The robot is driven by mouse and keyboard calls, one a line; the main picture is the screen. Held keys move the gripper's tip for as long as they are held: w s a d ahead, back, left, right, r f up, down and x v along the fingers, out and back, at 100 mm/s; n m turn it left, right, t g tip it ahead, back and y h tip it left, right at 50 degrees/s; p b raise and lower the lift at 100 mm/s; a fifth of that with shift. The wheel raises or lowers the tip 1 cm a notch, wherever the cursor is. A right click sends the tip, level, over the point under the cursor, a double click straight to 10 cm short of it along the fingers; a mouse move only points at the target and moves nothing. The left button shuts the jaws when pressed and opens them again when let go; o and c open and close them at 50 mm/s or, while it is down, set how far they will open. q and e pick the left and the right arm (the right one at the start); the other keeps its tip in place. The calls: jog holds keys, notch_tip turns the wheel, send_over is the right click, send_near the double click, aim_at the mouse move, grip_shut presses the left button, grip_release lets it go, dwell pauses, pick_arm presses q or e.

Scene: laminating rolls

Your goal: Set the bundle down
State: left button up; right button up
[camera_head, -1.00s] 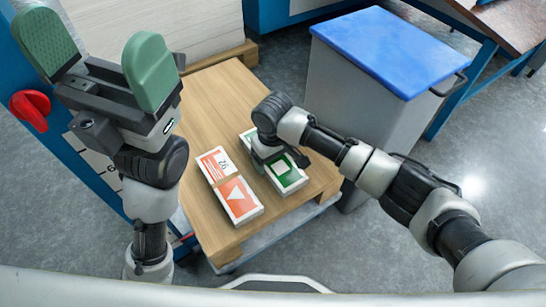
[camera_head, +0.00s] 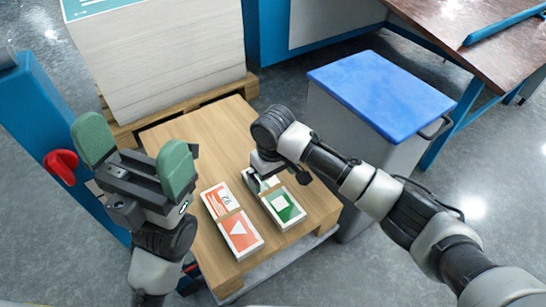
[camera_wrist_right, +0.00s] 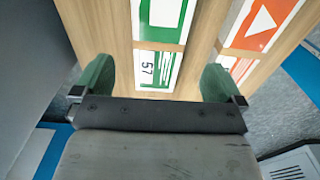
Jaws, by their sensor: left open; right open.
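My left gripper (camera_head: 135,160) is open and empty, raised to the left of the board.
A white bundle with an orange label (camera_head: 237,232) lies just left of the green one. A large pale stack (camera_head: 160,60) on a pallet stands behind. A grey bin with a blue lid (camera_head: 380,88) stands right. Bare board lies behind the bundles.

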jog(key=shift+r+p, duration=0.65)
jog(key=shift+r, duration=1.1)
